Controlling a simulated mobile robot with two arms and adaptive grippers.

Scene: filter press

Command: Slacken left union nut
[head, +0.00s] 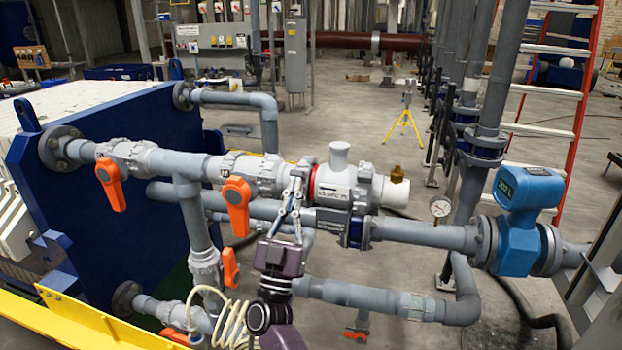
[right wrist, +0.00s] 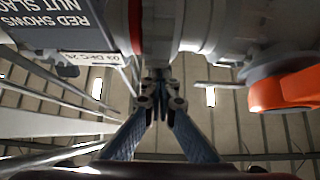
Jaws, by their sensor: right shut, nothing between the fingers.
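The left union nut (head: 303,173) is a grey ribbed collar on the upper pipe, between an orange-handled valve and the grey check valve body (head: 338,185). A red ring (head: 314,182) shows at its right side; the red also shows in the right wrist view (right wrist: 135,25). My right gripper (head: 292,190) comes up from below, with its fingertips in front of the pipe at the nut. Its fingers (right wrist: 160,85) are closed together and hold nothing. I cannot tell whether they touch the nut. My left gripper is not in view.
Orange valve handles (head: 237,205) hang left of the nut. A dark label plate (head: 333,222) hangs below the valve body; it also shows in the right wrist view (right wrist: 60,25). A lower grey pipe (head: 420,233) runs to a blue flow meter (head: 518,240). A coiled hose (head: 232,325) is at lower left.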

